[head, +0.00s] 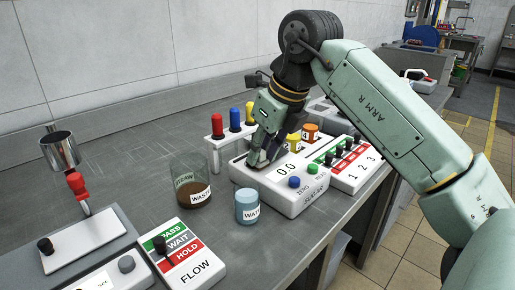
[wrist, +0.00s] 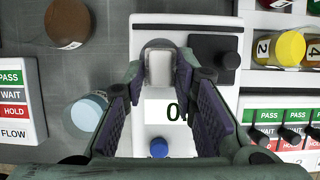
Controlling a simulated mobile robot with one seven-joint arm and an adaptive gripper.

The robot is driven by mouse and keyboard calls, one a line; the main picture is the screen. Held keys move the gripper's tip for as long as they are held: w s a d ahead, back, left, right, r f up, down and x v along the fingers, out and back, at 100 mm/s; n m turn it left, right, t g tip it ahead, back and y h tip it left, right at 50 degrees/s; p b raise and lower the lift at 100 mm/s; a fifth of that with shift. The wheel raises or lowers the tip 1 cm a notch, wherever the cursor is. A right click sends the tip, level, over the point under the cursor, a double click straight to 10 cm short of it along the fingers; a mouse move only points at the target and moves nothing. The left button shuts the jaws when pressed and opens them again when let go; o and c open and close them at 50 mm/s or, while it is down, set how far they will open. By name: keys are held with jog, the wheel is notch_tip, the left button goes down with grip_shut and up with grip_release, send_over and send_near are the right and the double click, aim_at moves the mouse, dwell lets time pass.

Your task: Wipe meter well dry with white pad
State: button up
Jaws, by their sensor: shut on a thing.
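The meter (head: 285,188) is a white box on the grey bench, with a 0.0 display, a blue button and a green button. My gripper (head: 260,158) points down over its back left part. In the wrist view my gripper (wrist: 160,72) is shut on the white pad (wrist: 160,67), a small pale block between the fingertips. The pad is at the round meter well (wrist: 147,46), whose dark rim shows just around it. Whether the pad touches the well floor is hidden. The pad is mostly covered by the fingers in the head view.
A blue water jar (head: 247,208) and a glass beaker with brown contents (head: 193,190) stand left of the meter. A rack (head: 215,142) with red, blue and yellow tops is behind. A dark square block (wrist: 214,58) sits on the meter. A switch box (head: 352,172) stands close right.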

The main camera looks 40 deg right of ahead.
jog(key=shift+s, duration=0.2)
jog(key=shift+w, duration=0.1)
jog(key=shift+w, duration=1)
jog(key=shift+s+f, duration=0.15)
jog(key=shift+s, duration=0.4)
jog(key=shift+r+p, duration=2.35)
jog(key=shift+r, duration=0.75)
jog(key=shift+f, duration=0.1)
